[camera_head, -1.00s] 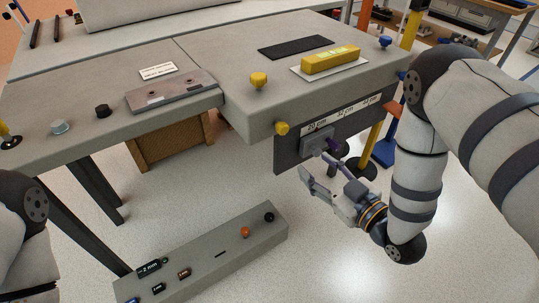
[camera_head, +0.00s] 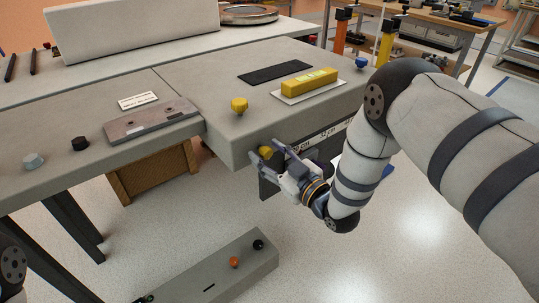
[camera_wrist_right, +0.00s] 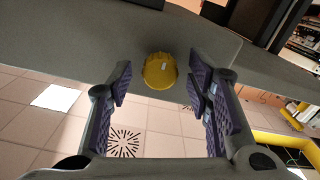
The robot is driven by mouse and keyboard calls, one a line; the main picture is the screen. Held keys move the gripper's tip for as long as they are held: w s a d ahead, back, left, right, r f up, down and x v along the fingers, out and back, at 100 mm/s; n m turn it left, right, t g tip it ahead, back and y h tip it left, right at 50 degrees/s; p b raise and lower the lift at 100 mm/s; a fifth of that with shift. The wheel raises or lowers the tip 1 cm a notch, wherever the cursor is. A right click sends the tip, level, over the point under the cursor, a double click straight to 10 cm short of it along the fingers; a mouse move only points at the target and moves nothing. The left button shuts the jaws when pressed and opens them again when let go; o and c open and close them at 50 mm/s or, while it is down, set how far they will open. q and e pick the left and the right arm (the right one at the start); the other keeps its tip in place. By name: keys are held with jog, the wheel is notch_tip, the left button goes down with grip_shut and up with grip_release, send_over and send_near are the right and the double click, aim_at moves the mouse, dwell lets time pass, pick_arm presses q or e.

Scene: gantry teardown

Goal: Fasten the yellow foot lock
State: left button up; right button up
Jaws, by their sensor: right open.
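A yellow knob (camera_head: 265,152) sits on the front face of the grey table block; it also shows in the right wrist view (camera_wrist_right: 160,72). I take it for the yellow foot lock. My right gripper (camera_head: 268,151) is open, with its fingers to either side of the knob. In the right wrist view the purple-padded fingers (camera_wrist_right: 159,92) stand apart, and the knob shows between their tips, with visible gaps on both sides. I cannot tell how deep the knob is between them. Another yellow knob (camera_head: 239,105) stands upright on the block's top. My left gripper is out of view.
A yellow bar on a white plate (camera_head: 310,87) and a black pad (camera_head: 275,72) lie on the block. A marked plate hangs below its front edge, partly behind my right gripper. A low grey beam (camera_head: 215,272) with small knobs is on the floor.

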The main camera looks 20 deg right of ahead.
grip_shut()
jog(key=shift+m, duration=1.4)
jog(key=m, duration=0.3)
jog(key=shift+d+m, duration=0.15)
jog(key=shift+m, duration=0.15)
jog(key=m, duration=0.5)
jog(key=shift+f+m, duration=0.2)
jog(key=shift+m, duration=0.1)
jog(key=m, duration=0.3)
jog(key=shift+f+m, duration=0.1)
jog(key=shift+m, duration=0.3)
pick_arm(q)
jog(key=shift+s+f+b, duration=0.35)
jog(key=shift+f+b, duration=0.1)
pick_arm(e)
jog(key=shift+m, duration=1.2)
